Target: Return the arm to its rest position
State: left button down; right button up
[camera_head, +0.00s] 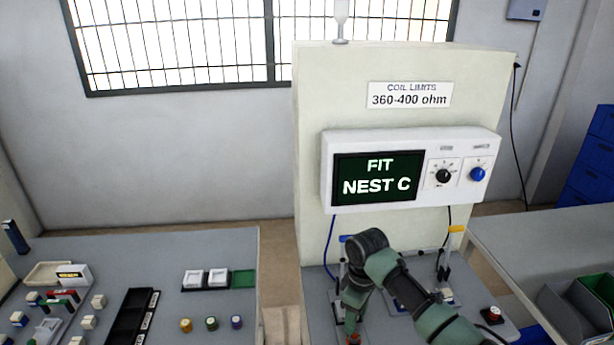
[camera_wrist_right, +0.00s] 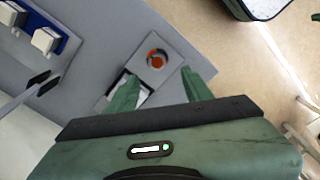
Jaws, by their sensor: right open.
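My right arm comes in from the lower right in the head view and bends down over the test bench. Its green gripper (camera_head: 350,325) hangs low over the front left of the bench, with its fingertips near the lower picture edge. In the right wrist view the two green fingers (camera_wrist_right: 161,88) stand apart with nothing held between them. Whether the fingers touch the plate cannot be told. My left gripper is not in view.
The tester display (camera_head: 378,176) reads "FIT NEST C". The left table holds a black tray (camera_head: 132,318), white trays (camera_head: 206,279), a green square (camera_head: 243,279) and small parts. A red button (camera_head: 492,314) stands at the bench's right. A right-hand table (camera_head: 540,240) carries bins.

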jog(key=s+a+f+m+t+y, duration=0.1)
jog(key=s+a+f, duration=0.2)
jog(key=s, duration=0.5)
jog(key=s+a+f+m+y, duration=0.1)
jog(key=s+a+f, duration=0.25)
jog(key=s, duration=0.45)
jog(key=s+d+r+m+t+h, duration=0.1)
jog(key=s+d+r+m, duration=0.3)
jog(key=s, duration=0.5)
jog(key=s+d+r+m+t+h, duration=0.1)
jog(key=s+d+r+m, duration=0.15)
jog(key=s+d, duration=0.45)
jog(key=s+f+g+b, duration=0.1)
jog(key=s+f, duration=0.2)
jog(key=f, duration=2.6)
jog(key=s+d+f+g+b, duration=0.1)
jog(key=s+d+f, duration=0.1)
jog(key=s+f, duration=1.4)
jog(key=shift+s, duration=0.3)
